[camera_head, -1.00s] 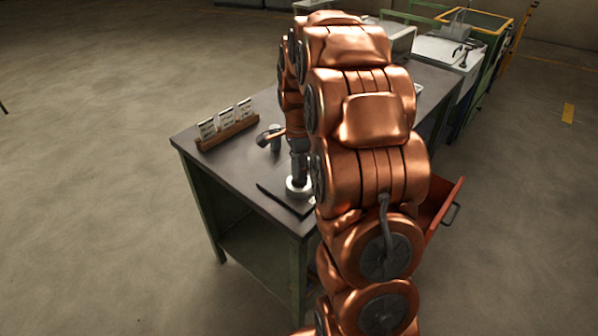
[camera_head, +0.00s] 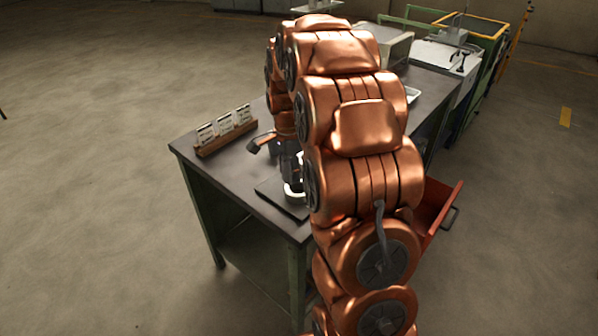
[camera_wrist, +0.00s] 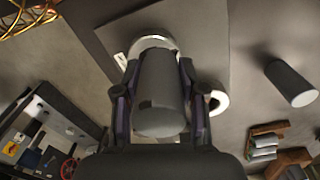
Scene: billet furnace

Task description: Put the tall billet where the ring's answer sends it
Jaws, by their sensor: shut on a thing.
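My gripper (camera_wrist: 158,95) is shut on a dark grey cylindrical billet (camera_wrist: 160,85), one finger on each side of it. In the wrist view a pale ring edge (camera_wrist: 152,42) shows at the billet's far end; I cannot tell whether the billet is inside it or above it. A white curved piece (camera_wrist: 218,102) shows beside the right finger. In the head view the white ring (camera_head: 293,190) is by the dark plate (camera_head: 270,192) near the table's front corner, and my arm hides most of the gripper. Another grey cylinder (camera_wrist: 290,83) stands apart, to the right in the wrist view.
A wooden rack with several cards (camera_head: 226,132) stands at the table's left edge. A red drawer (camera_head: 436,212) hangs open on the right. A white bench (camera_head: 440,57) and a green, yellow-rimmed bin (camera_head: 480,30) stand behind. The floor at left is clear.

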